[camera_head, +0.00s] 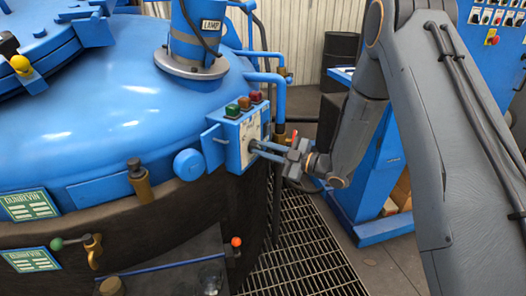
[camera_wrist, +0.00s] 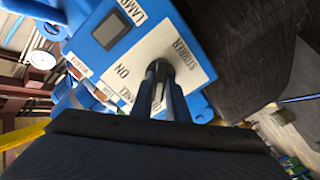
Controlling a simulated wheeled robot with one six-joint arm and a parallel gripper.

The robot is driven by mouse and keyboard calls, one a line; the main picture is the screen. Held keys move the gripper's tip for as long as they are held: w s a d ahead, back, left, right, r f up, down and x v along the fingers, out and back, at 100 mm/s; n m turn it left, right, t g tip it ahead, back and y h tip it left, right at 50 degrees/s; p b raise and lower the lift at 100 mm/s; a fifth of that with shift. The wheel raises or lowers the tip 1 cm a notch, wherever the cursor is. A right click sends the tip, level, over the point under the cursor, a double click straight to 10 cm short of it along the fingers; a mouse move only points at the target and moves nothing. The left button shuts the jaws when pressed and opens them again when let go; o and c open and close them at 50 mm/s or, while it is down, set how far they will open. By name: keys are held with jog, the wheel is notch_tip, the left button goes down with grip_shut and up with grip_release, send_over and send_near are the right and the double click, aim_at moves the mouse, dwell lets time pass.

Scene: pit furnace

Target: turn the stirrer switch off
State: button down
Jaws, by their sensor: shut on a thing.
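The blue control box (camera_head: 218,148) stands on the side of the blue furnace lid, and its face points toward my gripper. The dark stirrer switch (camera_wrist: 160,66) sits on this plate beside the word STIRRER. My gripper (camera_head: 256,149) reaches the box from the right in the head view. In the wrist view, its two fingers (camera_wrist: 160,72) are shut on the switch from either side. The fingers hide most of the switch, so I cannot tell which way it points.
Coloured push buttons (camera_head: 245,103) sit on top of the box. A blue pipe (camera_head: 280,100) runs down close behind it. A blue cabinet (camera_head: 375,185) stands to the right behind my arm. The floor grating (camera_head: 300,250) below my gripper is clear.

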jog(key=shift+n, duration=0.3)
jog(key=c, duration=1.7)
grip_release()
jog(key=shift+d, duration=0.15)
jog(key=b+v, duration=0.1)
jog(key=v, duration=0.6)
jog(key=shift+s+d, duration=0.15)
jog(key=shift+d, duration=0.1)
